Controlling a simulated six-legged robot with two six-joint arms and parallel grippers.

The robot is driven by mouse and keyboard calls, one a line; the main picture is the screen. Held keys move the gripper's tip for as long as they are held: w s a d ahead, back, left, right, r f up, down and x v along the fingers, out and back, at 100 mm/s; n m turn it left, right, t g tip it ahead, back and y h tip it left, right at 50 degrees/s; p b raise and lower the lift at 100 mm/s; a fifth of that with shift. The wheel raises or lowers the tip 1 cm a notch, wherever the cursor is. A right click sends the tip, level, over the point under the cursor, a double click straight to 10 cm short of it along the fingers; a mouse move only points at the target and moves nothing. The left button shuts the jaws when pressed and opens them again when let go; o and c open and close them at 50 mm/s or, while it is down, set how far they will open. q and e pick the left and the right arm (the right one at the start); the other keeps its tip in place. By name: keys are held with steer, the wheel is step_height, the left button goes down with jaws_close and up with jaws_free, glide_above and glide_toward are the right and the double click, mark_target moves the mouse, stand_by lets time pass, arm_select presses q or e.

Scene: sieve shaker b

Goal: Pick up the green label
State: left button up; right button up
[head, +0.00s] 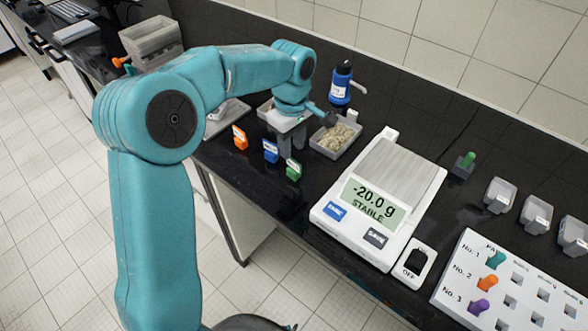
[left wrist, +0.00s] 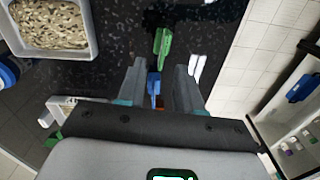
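The green label (head: 293,170) stands on the black bench near its front edge, at the right end of a row with the blue label (head: 270,152) and the orange label (head: 240,138). My left gripper (head: 291,147) points down just behind the green label, with its two grey fingers apart. In the left wrist view the green label (left wrist: 162,42) lies beyond the fingertips of the left gripper (left wrist: 159,68). The blue label (left wrist: 153,82) shows between the fingers, with a bit of orange behind it. Nothing is visibly gripped. My right gripper is not in view.
A scale (head: 395,170) reading -20.0 g stands to the right. Further right are a white peg board (head: 470,262) and small grey containers (head: 500,195).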

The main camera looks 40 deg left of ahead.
mark_target(294, 160)
arm_select(q)
steer(key=shift+s+d+f, duration=0.2)
step_height(294, 160, down, 5)
steer(key=shift+d+r+p, duration=0.1)
steer(key=shift+d+p, duration=0.05)
steer(key=shift+p, duration=0.25)
steer(key=shift+s+d, duration=0.1)
steer(key=shift+s, duration=0.05)
jaws_close()
